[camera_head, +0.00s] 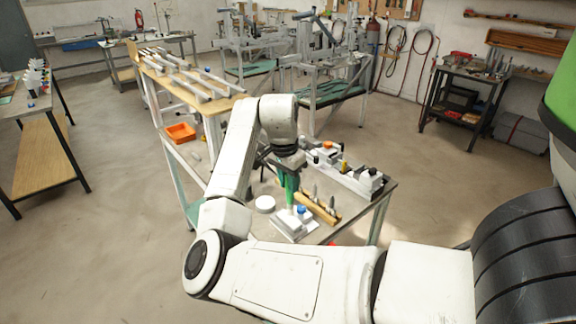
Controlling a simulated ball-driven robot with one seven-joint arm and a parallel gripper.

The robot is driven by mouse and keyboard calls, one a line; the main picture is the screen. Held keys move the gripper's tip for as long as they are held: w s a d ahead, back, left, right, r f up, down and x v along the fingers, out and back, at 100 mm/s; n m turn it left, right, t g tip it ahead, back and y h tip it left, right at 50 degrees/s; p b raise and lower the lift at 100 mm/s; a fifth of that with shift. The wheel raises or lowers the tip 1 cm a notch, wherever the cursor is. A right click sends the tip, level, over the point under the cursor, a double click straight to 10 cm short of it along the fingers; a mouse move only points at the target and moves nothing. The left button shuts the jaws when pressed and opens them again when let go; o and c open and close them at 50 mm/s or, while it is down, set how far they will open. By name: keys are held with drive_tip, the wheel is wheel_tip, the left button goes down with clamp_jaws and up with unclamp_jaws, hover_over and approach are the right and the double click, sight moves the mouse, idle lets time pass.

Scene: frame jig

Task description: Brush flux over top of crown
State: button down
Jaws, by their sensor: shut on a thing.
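My gripper (287,168) is above the near end of the workbench, pointing down. It is shut on an upright green-handled tool (291,187), which looks like the brush. The tool's lower end is close above a pale block-like fixture (294,226) with a small blue part on it. I cannot tell whether the tip touches anything. The crown cannot be clearly made out at this size; it may be among the small parts on the fixture. A white round tub or lid (265,203) stands just left of the fixture.
A wooden rack (318,208) with several upright pieces stands right of the fixture. A long metal jig (345,174) lies behind it, along the bench's right side. An orange bin (180,132) sits farther back on the left.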

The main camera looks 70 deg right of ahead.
drive_tip(key=shift+r+p, duration=0.55)
drive_tip(key=shift+r, duration=0.95)
